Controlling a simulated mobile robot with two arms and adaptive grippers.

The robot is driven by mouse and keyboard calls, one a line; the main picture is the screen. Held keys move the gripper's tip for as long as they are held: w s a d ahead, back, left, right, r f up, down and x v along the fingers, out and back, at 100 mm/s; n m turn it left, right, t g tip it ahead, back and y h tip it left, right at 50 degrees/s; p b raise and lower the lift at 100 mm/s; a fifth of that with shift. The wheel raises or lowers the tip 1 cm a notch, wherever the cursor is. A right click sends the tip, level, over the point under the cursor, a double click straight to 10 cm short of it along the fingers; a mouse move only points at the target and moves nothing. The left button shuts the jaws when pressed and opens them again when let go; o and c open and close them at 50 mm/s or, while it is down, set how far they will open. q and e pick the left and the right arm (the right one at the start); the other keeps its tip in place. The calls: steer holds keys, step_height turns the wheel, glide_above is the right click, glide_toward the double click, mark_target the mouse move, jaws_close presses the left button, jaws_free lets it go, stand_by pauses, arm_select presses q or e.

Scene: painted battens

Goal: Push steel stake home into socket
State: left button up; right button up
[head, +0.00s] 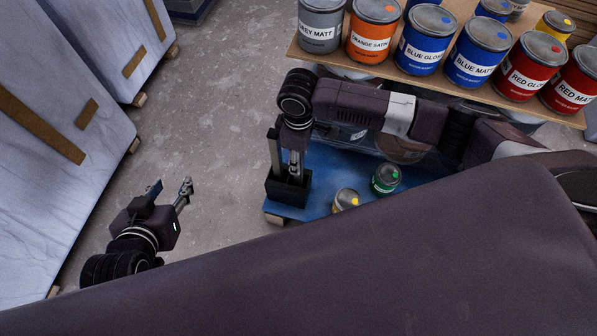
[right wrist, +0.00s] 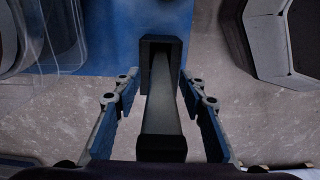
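The steel stake (head: 274,150) is a grey bar standing upright in the black socket (head: 287,190), at the left end of a blue platform. In the right wrist view the stake (right wrist: 163,105) runs from the black socket (right wrist: 160,43) towards the camera. My right gripper (head: 297,165) points down just right of the stake in the head view. In the wrist view its fingers (right wrist: 160,92) are apart, one each side of the stake, with no grip visible. My left gripper (head: 170,190) is open and empty over the floor. The stake's bottom is hidden in the socket.
Small yellow (head: 346,199) and green (head: 385,178) cans stand on the blue platform (head: 325,180). A wooden shelf (head: 410,75) with several paint cans is behind my right arm. White panels with wooden battens (head: 40,125) line the left. Bare floor (head: 215,100) lies between.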

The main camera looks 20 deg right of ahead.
steer(key=shift+f, duration=0.2)
jaws_close()
stand_by(0.5)
